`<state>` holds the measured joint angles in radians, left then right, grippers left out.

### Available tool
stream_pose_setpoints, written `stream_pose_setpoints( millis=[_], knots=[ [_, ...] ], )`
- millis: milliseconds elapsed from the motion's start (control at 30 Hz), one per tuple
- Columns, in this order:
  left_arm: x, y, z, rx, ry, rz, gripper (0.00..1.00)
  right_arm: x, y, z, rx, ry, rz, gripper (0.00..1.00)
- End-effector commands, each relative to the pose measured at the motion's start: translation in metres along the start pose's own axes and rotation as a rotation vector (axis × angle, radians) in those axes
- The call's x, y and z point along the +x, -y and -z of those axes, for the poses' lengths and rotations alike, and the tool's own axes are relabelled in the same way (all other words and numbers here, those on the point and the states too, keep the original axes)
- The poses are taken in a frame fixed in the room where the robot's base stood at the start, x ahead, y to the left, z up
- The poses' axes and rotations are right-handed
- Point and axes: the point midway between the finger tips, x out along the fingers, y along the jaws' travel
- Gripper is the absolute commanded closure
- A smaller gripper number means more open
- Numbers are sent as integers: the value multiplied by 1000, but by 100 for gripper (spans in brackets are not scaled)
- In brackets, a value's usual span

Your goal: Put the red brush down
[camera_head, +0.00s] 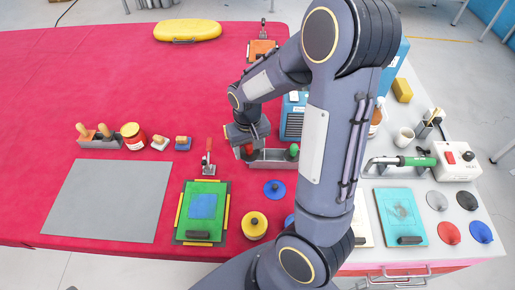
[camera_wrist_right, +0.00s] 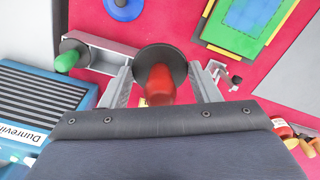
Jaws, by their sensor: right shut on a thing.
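The red brush has a red handle (camera_wrist_right: 160,84) and a dark round head (camera_wrist_right: 160,58); in the head view it shows small under my wrist (camera_head: 248,150). My right gripper (camera_head: 246,143) is shut on it; its fingers stand either side of the brush in the wrist view (camera_wrist_right: 164,78). The brush is at the left end of a grey metal tray (camera_head: 268,162), which also shows in the wrist view (camera_wrist_right: 112,57). I cannot tell whether the brush touches the tray. A green-handled brush (camera_head: 293,150) is at the tray's other end. My left gripper is not in view.
A blue box (camera_head: 293,118) stands just behind the tray. A blue round lid (camera_head: 275,188) and a yellow-topped jar (camera_head: 254,225) are in front. A green board (camera_head: 202,212) and an upright red-handled tool (camera_head: 208,158) are to the left.

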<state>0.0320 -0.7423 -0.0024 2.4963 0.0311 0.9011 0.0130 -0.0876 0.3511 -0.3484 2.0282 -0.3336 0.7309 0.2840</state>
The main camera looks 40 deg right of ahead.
Motion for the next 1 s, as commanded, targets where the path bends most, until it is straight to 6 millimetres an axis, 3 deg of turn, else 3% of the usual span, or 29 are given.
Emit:
stream_pose_setpoints(
  millis=[100,233,367,567,800,1000],
  knots=[
    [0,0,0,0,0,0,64,15,-21,24,7,2,-2,65],
    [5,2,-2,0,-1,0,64,43,-33,39,3,3,-1,65],
    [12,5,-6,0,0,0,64,59,-40,51,2,0,1,65],
    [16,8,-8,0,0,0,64,67,-45,58,0,-1,0,65],
    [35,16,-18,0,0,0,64,102,-49,62,0,1,0,65],
    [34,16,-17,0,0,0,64,102,-48,62,0,-2,1,65]
  ],
)
